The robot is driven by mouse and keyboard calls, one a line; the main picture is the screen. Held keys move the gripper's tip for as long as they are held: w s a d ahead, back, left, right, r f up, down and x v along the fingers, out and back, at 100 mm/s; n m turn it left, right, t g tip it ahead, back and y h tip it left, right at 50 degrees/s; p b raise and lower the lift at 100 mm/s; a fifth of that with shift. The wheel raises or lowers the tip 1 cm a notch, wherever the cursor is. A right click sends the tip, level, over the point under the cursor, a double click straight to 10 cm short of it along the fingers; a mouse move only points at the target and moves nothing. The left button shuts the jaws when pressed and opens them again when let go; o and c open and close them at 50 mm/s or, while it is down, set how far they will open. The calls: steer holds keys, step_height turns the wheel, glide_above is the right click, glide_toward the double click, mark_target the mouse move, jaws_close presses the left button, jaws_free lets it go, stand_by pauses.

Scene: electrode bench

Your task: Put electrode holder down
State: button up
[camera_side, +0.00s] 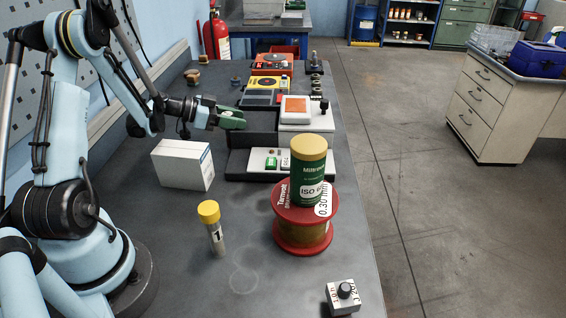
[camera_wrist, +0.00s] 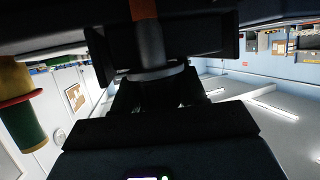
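In the side view my gripper (camera_side: 232,118), with green fingers, is above the bench beside a black stepped fixture (camera_side: 262,140). I cannot tell whether its fingers are open or shut. I cannot pick out the electrode holder with certainty in either view. In the wrist view, which appears upside down, a dark cylindrical part with a grey ring (camera_wrist: 155,73) and a wide black block (camera_wrist: 160,130) fill the middle. I cannot tell whether these are my gripper, the holder or the fixture.
A white box (camera_side: 183,165) and a yellow-capped vial (camera_side: 212,230) stand in front. A green can (camera_side: 311,172) stands on a red spool (camera_side: 305,217). A knob box (camera_side: 342,296) is near the front edge. A white device with an orange top (camera_side: 296,107) is to the right.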

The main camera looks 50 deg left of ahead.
steer(key=shift+o, duration=0.9)
steer(key=shift+r, duration=0.1)
steer(key=v, duration=0.7)
steer(key=shift+s+a+r, duration=0.15)
steer(key=shift+s, duration=0.05)
steer(key=shift+c, duration=0.3)
steer(key=shift+a, duration=0.1)
steer(key=s+a+r+m+g+h, duration=0.1)
steer(key=s+a+m+g+h, duration=0.1)
steer(key=a+m+g+h, duration=0.15)
steer(key=shift+t, duration=0.45)
steer(key=shift+w+r+x, duration=0.1)
steer(key=shift+r+x, duration=0.05)
steer(key=shift+x, duration=2.65)
steer(key=shift+w+r+x, duration=0.15)
steer(key=shift+r+x, duration=0.05)
steer(key=shift+x, duration=2.6)
